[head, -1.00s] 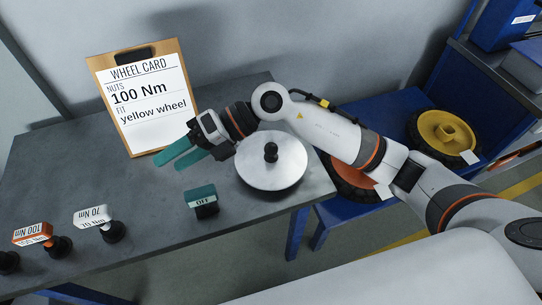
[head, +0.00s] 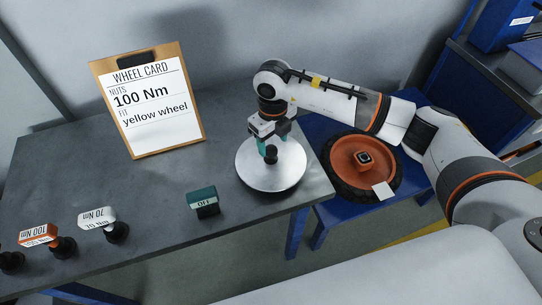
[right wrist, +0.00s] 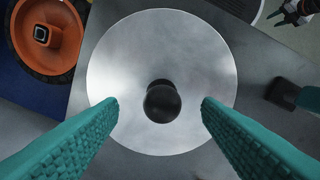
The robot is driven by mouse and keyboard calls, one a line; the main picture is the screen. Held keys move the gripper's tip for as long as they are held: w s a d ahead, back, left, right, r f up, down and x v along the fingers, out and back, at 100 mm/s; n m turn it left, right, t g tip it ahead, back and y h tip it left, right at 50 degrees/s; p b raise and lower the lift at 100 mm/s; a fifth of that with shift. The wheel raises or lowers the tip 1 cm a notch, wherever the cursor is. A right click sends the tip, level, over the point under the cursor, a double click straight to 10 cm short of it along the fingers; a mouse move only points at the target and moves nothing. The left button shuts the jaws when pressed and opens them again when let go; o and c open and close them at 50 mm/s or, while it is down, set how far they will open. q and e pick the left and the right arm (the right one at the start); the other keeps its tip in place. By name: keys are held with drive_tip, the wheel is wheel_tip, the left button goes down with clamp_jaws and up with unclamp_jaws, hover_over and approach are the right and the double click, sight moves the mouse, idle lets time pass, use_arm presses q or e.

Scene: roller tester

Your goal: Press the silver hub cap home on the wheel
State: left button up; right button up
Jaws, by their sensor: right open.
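The silver hub cap (head: 270,176) is a flat round disc with a black knob (head: 271,154) at its centre, lying on the grey table. My right gripper (head: 270,138) points down over it in the head view. In the right wrist view its teal fingers (right wrist: 159,104) are open and apart, one on each side of the knob (right wrist: 162,101), with clear gaps. Whether the fingertips are level with the knob is hard to tell. The yellow wheel does not show; my right arm covers its place.
An orange wheel (head: 362,165) with a black tyre lies on the blue bench right of the table. Labelled tools (head: 97,222) stand near the table's front left. The wheel card (head: 150,103) stands at the back.

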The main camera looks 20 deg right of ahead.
sight(271, 147)
drive_tip(key=shift+f, duration=0.45)
drive_tip(key=f+p, duration=0.1)
drive_tip(key=f, duration=0.3)
drive_tip(key=shift+w+a+f+p, duration=0.15)
drive_tip(key=shift+a+p, duration=0.05)
drive_tip(key=shift+p, duration=0.15)
drive_tip(key=shift+c, duration=0.3)
